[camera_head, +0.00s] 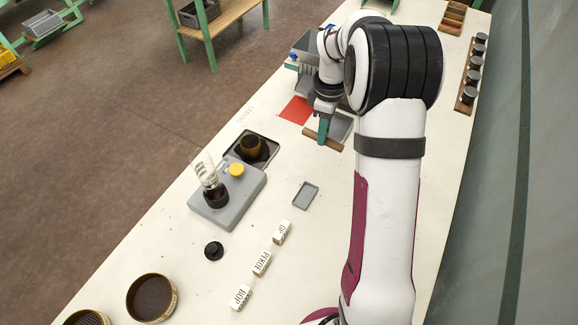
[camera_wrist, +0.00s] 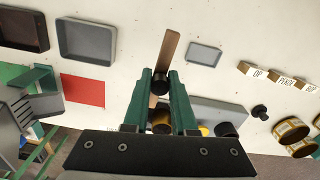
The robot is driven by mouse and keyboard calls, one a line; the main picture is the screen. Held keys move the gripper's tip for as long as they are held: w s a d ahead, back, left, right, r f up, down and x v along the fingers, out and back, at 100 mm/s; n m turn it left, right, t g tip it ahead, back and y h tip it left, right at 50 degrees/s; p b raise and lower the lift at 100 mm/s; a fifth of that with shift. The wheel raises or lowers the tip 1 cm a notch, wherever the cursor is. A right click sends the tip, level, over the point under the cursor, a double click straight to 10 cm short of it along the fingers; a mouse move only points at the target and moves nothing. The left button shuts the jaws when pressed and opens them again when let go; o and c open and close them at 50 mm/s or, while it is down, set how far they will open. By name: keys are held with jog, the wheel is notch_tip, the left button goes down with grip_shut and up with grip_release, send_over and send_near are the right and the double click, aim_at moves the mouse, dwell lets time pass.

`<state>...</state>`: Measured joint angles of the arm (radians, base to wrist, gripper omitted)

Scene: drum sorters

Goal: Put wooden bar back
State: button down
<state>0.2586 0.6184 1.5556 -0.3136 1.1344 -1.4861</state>
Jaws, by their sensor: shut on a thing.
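The wooden bar (camera_head: 335,145) is a slim brown bar above the white table, right of the red square. I cannot tell whether the bar touches the table.
A red square (camera_head: 297,110) and a grey tray (camera_wrist: 87,41) are near my gripper. A small grey tray (camera_head: 305,195), a grey device (camera_head: 232,199) with a yellow button and label blocks (camera_head: 262,262) stand nearer. Round sieves (camera_head: 152,297) are at front left. A rack of black-topped jars (camera_head: 468,95) lines the right edge.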

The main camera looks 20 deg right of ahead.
jog(key=s+d+f, duration=0.1)
jog(key=s, duration=0.4)
send_over(291, 172)
jog(key=shift+n, duration=0.3)
jog(key=f, duration=0.6)
jog(key=shift+s+d+f, duration=0.15)
jog(key=shift+d+f, duration=0.05)
jog(key=shift+f, duration=0.05)
jog(key=f, duration=0.4)
jog(key=shift+a+f, duration=0.1)
jog(key=shift+a, duration=0.1)
jog(key=shift+f, duration=0.1)
jog(key=c, duration=0.7)
grip_release()
